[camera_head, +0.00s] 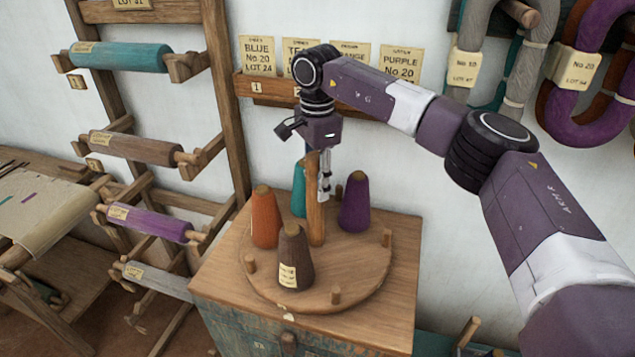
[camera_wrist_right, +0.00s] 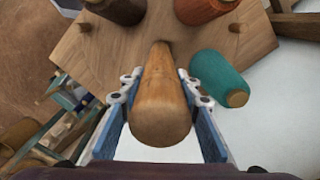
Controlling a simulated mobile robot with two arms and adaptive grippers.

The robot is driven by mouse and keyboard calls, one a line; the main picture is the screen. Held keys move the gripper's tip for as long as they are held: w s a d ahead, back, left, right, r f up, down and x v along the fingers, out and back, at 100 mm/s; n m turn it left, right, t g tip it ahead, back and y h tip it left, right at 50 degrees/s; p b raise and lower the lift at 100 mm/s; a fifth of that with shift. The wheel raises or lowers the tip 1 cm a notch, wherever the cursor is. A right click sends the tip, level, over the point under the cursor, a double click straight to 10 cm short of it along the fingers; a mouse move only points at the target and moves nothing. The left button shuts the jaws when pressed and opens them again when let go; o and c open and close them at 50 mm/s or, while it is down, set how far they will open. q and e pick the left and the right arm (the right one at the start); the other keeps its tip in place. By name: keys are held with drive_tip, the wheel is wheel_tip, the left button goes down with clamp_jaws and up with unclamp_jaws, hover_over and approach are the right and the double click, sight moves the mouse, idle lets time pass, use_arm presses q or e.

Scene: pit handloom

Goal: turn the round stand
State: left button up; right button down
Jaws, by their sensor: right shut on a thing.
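The round stand (camera_head: 345,268) is a wooden disc with short pegs round its rim and an upright wooden post (camera_head: 314,205) in the middle. Brown (camera_head: 296,262), orange (camera_head: 265,220), teal (camera_head: 299,192) and purple (camera_head: 354,206) yarn cones stand on it round the post. My right gripper (camera_head: 325,190) comes down over the stand and is shut on the post. In the right wrist view the post (camera_wrist_right: 160,105) lies between both fingers, with the teal cone (camera_wrist_right: 220,78) to the right. My left gripper is not in view.
The stand sits on a wooden cabinet (camera_head: 225,275) against a white wall. A rack (camera_head: 225,100) with several coloured rolls is at the left. Labels (camera_head: 258,55) on a wooden rail and hanging yarn skeins (camera_head: 590,85) are behind my right arm.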

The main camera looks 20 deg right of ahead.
drive_tip(key=shift+w+r+n, duration=0.15)
drive_tip(key=shift+n, duration=0.35)
idle(0.3)
drive_tip(key=c, duration=1.4)
unclamp_jaws()
drive_tip(key=shift+c, duration=0.2)
approach(317, 155)
wheel_tip(317, 155, down, 5)
drive_tip(key=shift+f, duration=0.1)
